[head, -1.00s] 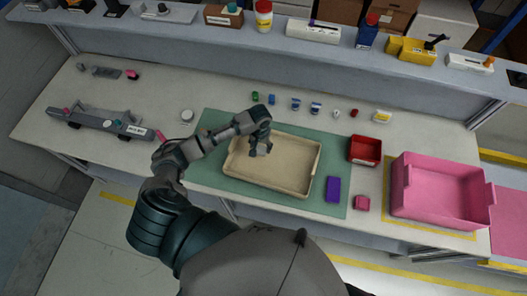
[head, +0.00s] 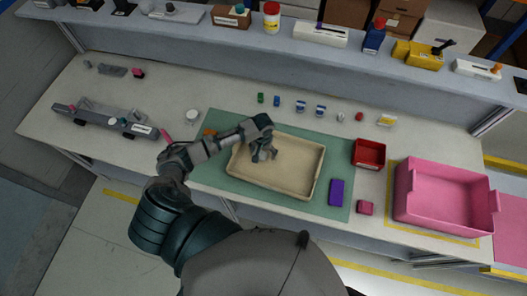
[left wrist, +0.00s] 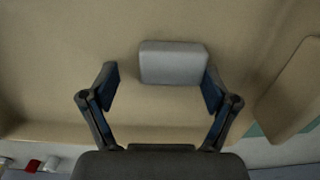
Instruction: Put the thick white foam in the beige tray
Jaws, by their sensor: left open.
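The beige tray (head: 250,178) lies on a green mat in the head view. My left gripper (head: 264,155) reaches over the left part of the tray. In the left wrist view the gripper (left wrist: 161,88) is open, with its two fingers spread apart. The thick white foam (left wrist: 173,63), a pale grey-white block, lies on the tray floor (left wrist: 60,70) just beyond and between the fingertips. The right fingertip is close to the block; I cannot tell whether it touches. In the head view the gripper largely hides the foam. My right gripper is not in view.
A red bin (head: 369,154), a purple block (head: 336,192) and a small pink block (head: 365,208) stand right of the tray. A large pink bin (head: 440,200) is farther right. Several small parts line the back. A grey fixture (head: 105,121) lies at the left.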

